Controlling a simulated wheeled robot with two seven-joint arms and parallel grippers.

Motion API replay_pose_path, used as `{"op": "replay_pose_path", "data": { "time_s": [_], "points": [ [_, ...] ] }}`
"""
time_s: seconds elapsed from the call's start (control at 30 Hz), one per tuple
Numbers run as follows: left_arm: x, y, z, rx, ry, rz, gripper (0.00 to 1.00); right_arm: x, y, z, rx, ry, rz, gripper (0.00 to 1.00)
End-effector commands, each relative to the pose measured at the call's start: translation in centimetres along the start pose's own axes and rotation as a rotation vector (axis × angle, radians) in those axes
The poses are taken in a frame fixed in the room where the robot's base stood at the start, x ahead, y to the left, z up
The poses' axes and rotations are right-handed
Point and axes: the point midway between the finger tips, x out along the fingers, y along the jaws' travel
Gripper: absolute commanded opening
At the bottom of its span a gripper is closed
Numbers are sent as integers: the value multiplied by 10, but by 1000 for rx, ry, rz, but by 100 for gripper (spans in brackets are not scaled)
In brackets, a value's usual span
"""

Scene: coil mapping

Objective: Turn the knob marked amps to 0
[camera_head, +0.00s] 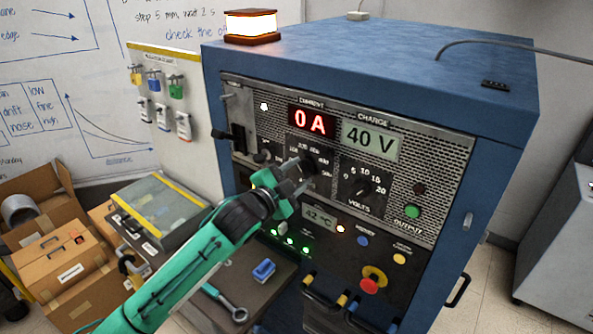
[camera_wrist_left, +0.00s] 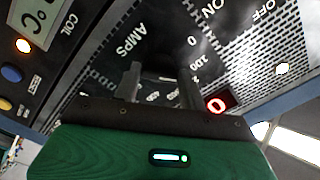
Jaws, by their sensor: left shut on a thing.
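The amps knob (camera_head: 311,161) is a dark dial on the panel of the blue cabinet (camera_head: 400,75), mostly hidden behind my left gripper (camera_head: 290,172). In the left wrist view the knob (camera_wrist_left: 160,78) lies between the two grey fingers of the gripper (camera_wrist_left: 160,88), which is shut on it beside the AMPS lettering. Scale marks, among them 0 and 100, show around it. The knob's exact pointing is hard to tell. The red current display (camera_head: 311,121) reads 0 A. My right gripper is not in view.
The volts knob (camera_head: 362,187) sits close to the right of the amps knob, below the charge display (camera_head: 370,141) reading 40 V. A red stop button (camera_head: 370,284) is lower down. A wrench (camera_head: 226,303) and a blue block (camera_head: 263,270) lie on a dark surface below my arm.

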Motion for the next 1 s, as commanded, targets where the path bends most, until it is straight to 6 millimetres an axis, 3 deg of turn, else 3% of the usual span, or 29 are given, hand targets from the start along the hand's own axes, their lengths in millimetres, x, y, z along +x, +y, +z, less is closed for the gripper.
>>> {"op": "replay_pose_path", "data": {
  "time_s": [0.6, 1.0],
  "points": [
    [0, 2, -1, -582, -3, 2, 19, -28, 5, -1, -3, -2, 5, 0],
    [0, 3, -1, -852, -4, 2, 19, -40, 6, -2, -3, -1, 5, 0]
  ]
}}
